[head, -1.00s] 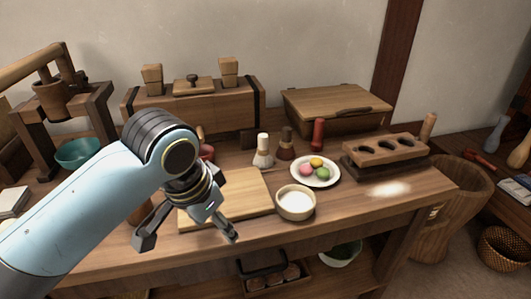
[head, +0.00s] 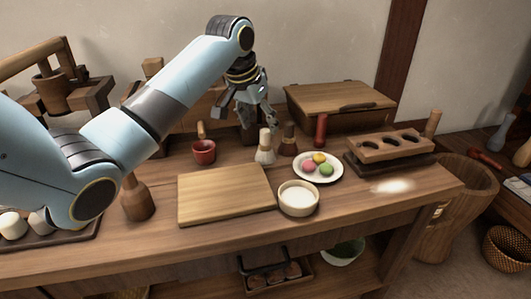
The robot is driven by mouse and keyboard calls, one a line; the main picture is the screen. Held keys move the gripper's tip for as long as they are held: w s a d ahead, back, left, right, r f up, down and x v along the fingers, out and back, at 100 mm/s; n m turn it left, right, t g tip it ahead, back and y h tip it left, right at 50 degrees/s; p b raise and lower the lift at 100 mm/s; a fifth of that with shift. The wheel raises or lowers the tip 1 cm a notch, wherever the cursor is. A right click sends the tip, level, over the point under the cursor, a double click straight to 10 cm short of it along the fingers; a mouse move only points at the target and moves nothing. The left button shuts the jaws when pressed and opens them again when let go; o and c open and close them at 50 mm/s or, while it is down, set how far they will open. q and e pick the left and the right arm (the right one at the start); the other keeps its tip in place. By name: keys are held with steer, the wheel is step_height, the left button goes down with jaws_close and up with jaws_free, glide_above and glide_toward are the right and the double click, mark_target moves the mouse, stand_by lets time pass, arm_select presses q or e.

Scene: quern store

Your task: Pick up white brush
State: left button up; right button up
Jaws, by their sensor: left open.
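The white brush (head: 265,149) stands upright on the wooden table, with a pale handle and a flared white head at the bottom. A dark brown brush (head: 288,141) stands just to its right. My left gripper (head: 248,124) is open and empty, pointing down above and slightly behind the white brush in the picture. One finger hangs close to the top of the white brush; I cannot tell whether they touch. My right gripper is not in view.
A plate of colored sweets (head: 318,176), a white bowl (head: 298,199) and a cutting board (head: 226,195) lie in front. A red cylinder (head: 321,129) stands right. A wooden chest (head: 340,107) is behind.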

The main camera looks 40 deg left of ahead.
mark_target(263, 131)
arm_select(q)
steer(key=x, duration=0.2)
steer(key=b+x, duration=0.1)
steer(key=x, duration=0.1)
steer(key=b+x, duration=0.1)
steer(key=x, duration=0.1)
steer(key=shift+s+d, duration=0.25)
steer(key=shift+s, duration=0.05)
steer(key=c, duration=1.1)
steer(key=shift+r, duration=0.15)
step_height(263, 131, up, 5)
steer(key=shift+f+p, duration=0.15)
steer(key=shift+p, duration=0.75)
steer(key=s+d+r, duration=0.1)
steer(key=d+r, duration=0.1)
steer(key=d, duration=0.1)
steer(key=s+d+r+p, duration=0.1)
steer(key=d+r, duration=0.1)
steer(key=d, duration=0.2)
steer(key=s+d+r+p, duration=0.1)
steer(key=d+r, duration=0.1)
steer(key=d, duration=0.2)
steer(key=shift+d, duration=0.15)
steer(key=shift+w, duration=0.1)
